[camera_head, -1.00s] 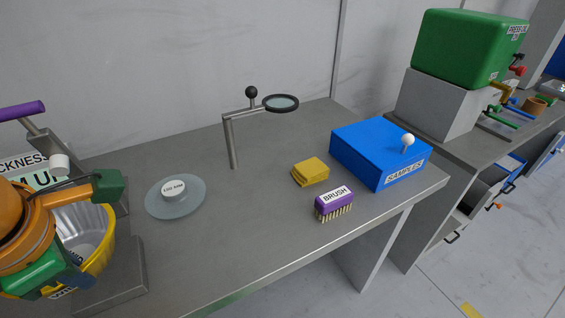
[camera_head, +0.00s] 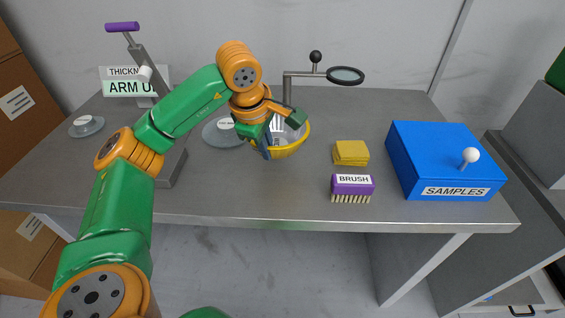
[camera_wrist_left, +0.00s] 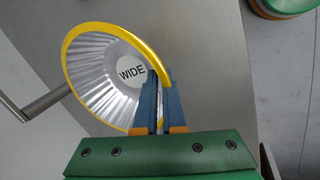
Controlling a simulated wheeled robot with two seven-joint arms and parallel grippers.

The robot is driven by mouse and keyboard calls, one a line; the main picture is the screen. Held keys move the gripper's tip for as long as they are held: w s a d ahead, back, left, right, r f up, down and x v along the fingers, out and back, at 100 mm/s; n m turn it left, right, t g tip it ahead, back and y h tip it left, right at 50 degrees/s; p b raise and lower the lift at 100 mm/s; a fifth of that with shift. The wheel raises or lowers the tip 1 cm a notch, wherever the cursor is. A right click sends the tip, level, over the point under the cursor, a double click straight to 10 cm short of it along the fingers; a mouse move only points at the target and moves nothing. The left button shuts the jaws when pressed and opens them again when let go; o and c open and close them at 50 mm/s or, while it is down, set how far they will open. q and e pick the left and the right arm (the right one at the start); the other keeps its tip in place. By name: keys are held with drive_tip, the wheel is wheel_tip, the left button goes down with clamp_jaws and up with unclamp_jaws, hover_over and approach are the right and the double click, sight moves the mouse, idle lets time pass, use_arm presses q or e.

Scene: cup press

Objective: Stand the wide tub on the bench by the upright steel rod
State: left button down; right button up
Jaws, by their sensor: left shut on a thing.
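The wide tub (camera_head: 294,147) has a yellow rim and a ribbed silver inside. Its floor bears the label WIDE in the left wrist view (camera_wrist_left: 103,82). My left gripper (camera_head: 270,140) is shut on the tub's rim, and its blue fingers (camera_wrist_left: 158,103) pinch the wall. The upright steel rod (camera_head: 288,92) carries a magnifier arm and rises just behind the tub. A grey rod (camera_wrist_left: 47,102) also shows at the tub's left in the left wrist view. I cannot tell whether the tub touches the bench (camera_head: 225,190). My right gripper is not in view.
The magnifier lens (camera_head: 346,75) overhangs right of the rod. A yellow block (camera_head: 350,153), purple brush (camera_head: 353,186) and blue SAMPLES box (camera_head: 440,155) stand to the right. Bench in front is clear.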

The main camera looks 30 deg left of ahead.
sight(278, 175)
use_arm(q)
drive_tip(key=x, duration=0.4)
drive_tip(key=p+x, duration=0.1)
drive_tip(key=x, duration=0.1)
drive_tip(key=shift+w+d+f, duration=0.25)
drive_tip(key=shift+w+d, duration=0.1)
drive_tip(key=shift+f, duration=0.1)
drive_tip(key=shift+d+f, duration=0.1)
drive_tip(key=shift+f, duration=0.1)
drive_tip(key=c, duration=1)
unclamp_jaws()
drive_tip(key=shift+r, duration=0.1)
